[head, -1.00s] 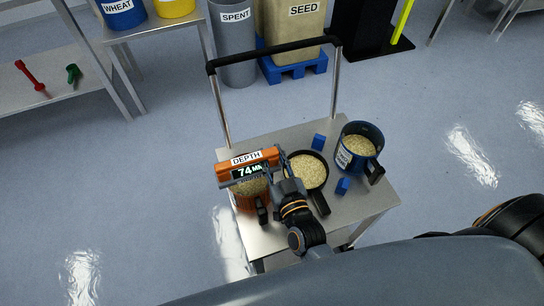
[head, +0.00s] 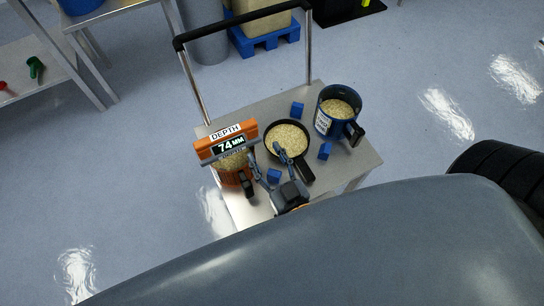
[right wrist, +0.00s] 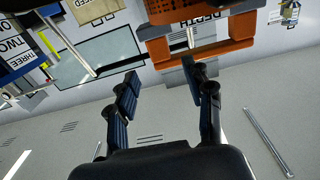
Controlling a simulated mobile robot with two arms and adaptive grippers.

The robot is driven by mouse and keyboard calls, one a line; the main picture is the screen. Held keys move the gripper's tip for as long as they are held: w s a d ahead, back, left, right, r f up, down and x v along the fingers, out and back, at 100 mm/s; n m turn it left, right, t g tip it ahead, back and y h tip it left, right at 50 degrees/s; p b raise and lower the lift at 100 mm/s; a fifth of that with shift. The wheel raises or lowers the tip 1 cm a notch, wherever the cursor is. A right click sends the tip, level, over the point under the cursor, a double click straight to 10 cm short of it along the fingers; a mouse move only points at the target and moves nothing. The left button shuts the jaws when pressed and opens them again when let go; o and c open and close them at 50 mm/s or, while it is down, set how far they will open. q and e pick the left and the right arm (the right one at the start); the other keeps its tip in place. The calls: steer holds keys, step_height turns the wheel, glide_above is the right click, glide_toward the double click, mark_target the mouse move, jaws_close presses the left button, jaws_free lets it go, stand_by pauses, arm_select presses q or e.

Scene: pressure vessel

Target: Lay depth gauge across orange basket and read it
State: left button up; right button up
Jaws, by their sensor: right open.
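The orange depth gauge (head: 226,146) lies across the top of the orange basket (head: 234,178) on the left of the cart. Its display reads 74 MM. Pale grain shows in the basket beneath it, and a dark handle juts from the basket's front. My right gripper (head: 265,156) is open and empty, just right of the gauge's right end and apart from it. My left gripper is not in view.
The metal cart (head: 350,172) also holds a black pan of grain (head: 287,139), a blue mug of grain (head: 338,110) and small blue blocks (head: 297,109). The pan's handle lies close to my right gripper. A black push bar (head: 240,26) rises at the cart's back.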

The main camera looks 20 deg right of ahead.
steer(key=shift+s, duration=1.45)
